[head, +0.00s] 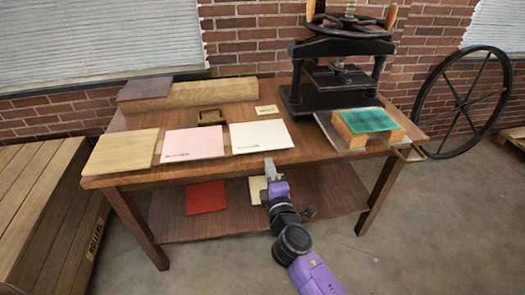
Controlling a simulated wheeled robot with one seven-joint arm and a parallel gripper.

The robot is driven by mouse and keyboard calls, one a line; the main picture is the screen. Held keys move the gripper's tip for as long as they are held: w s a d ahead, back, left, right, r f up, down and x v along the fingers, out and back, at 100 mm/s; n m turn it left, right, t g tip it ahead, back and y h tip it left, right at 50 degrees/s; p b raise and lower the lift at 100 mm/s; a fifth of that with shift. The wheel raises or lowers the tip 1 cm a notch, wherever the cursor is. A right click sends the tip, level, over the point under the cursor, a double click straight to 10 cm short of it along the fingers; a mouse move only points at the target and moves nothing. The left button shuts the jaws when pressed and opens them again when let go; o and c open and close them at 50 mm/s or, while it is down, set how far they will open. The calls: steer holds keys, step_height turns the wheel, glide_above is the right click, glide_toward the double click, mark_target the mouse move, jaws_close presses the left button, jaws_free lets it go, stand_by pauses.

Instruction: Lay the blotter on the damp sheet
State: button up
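A pale pink sheet (193,142) lies flat on the wooden table, with small dark print near its lower left. To its right lies a white sheet (260,135), also with small print, too small to read. I cannot tell from the print which is the blotter and which is the damp sheet. My gripper (270,167) is just off the table's front edge, below the white sheet in the picture and apart from it. Nothing shows held in it. Its fingers overlap from this view, so I cannot see a gap.
A black press (338,105) stands at the back right. A pale board (122,151) lies at the left. A small brown box (210,117) sits behind the sheets. A red sheet (206,197) lies on the lower shelf.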

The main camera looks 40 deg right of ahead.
mark_target(265, 144)
steer(key=x, duration=0.8)
steer(key=shift+d, duration=0.15)
steer(key=shift+c, duration=0.3)
jaws_close()
step_height(265, 144, up, 3)
steer(key=p, duration=0.3)
steer(key=shift+r, duration=0.15)
